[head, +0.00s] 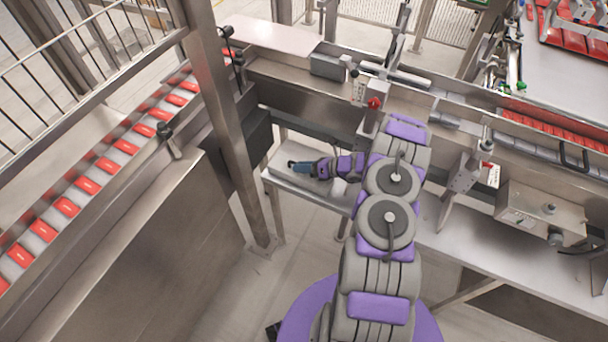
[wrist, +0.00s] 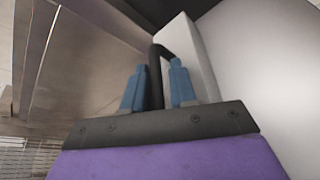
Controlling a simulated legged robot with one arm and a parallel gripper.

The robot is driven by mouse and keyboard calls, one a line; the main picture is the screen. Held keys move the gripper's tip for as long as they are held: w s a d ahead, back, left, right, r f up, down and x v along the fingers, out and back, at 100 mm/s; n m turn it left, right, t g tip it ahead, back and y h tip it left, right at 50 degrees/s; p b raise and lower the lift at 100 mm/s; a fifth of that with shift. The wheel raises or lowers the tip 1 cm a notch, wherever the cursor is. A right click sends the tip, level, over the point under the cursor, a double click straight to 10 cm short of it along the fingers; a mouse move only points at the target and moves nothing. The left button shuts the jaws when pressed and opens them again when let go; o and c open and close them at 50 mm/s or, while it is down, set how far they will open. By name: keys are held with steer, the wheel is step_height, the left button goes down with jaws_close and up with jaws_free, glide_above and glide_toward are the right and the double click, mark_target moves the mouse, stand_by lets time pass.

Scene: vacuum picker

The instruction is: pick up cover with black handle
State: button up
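My gripper (wrist: 158,62) has two blue fingers that stand apart. A black handle (wrist: 156,80), a bent bar, lies between them, with narrow gaps seeming to show on either side. The cover (wrist: 190,50) is a pale panel behind and to the right of the handle; only part of it shows. In the head view my gripper (head: 297,167) reaches left, low over a grey work surface (head: 283,187) below the conveyor. The cover is not clear there, being small and partly behind the gripper.
A metal post (head: 222,120) stands left of my gripper. A conveyor with red packs (head: 108,164) runs at the left. The machine frame (head: 300,85) with a red button (head: 375,103) lies behind my arm. A grey control box (head: 540,212) stands at the right.

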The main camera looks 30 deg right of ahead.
steer(key=shift+a, duration=0.1)
steer(key=shift+c, duration=0.6)
jaws_close()
